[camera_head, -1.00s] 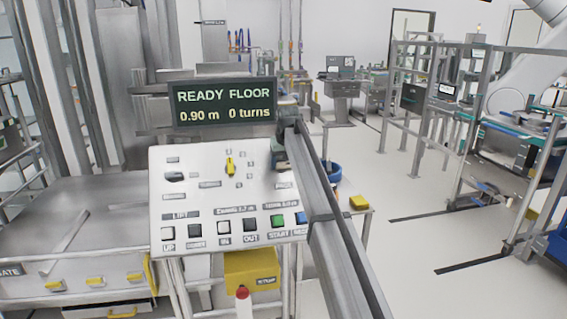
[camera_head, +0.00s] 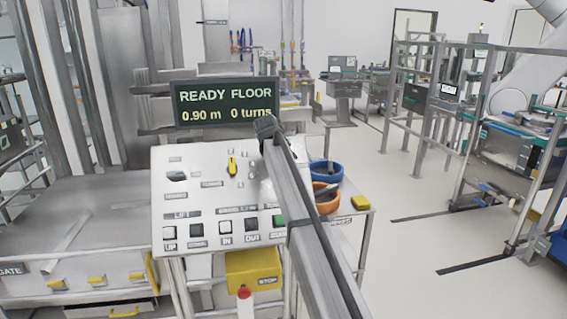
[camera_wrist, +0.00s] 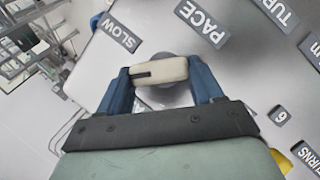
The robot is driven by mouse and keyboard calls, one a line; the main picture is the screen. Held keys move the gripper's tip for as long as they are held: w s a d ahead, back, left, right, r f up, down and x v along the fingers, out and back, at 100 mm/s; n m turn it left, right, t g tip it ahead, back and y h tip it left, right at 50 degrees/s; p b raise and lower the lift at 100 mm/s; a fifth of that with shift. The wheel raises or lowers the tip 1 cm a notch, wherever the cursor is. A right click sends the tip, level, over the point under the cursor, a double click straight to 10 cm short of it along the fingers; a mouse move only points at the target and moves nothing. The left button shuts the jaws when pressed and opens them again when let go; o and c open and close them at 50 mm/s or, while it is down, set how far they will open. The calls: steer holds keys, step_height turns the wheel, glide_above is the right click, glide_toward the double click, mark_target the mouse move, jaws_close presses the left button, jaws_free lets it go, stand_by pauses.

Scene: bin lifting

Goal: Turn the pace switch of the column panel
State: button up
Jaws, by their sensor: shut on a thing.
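The pace switch (camera_wrist: 158,71) is a cream bar-shaped knob with a dark mark, on a round base. It shows in the wrist view below the PACE label (camera_wrist: 203,23), with the SLOW label (camera_wrist: 119,33) to its left. My gripper (camera_wrist: 162,76) has its blue fingers on both ends of the knob and is shut on it. The column panel (camera_head: 161,207) is a pale sloped board in the head view. There, my arm covers its right side and hides the pace switch and most of the gripper.
A display (camera_head: 225,103) above the panel reads READY FLOOR, 0.90 m, 0 turns. A yellow knob (camera_head: 232,166) and several push buttons are on the panel. A yellow STOP box (camera_head: 252,271) hangs below. Blue (camera_head: 325,172) and orange (camera_head: 326,199) round containers stand to the right.

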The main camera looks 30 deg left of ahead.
steer(key=n+t, duration=0.1)
steer(key=n, duration=0.1)
steer(key=n+t, duration=0.1)
steer(key=n, duration=0.1)
steer(key=shift+s+f, duration=0.1)
steer(key=shift+s, duration=0.2)
steer(key=shift+a+f+n+t+y, duration=0.1)
steer(key=shift+n+t+y, duration=0.5)
steer(key=shift+n, duration=1.1)
steer(key=shift+t, duration=0.3)
steer(key=o, duration=1)
steer(key=shift+o, duration=0.2)
steer(key=shift+s, duration=0.1)
steer(key=v, duration=1.3)
steer(key=shift+s+r, duration=0.25)
steer(key=shift+r, duration=0.05)
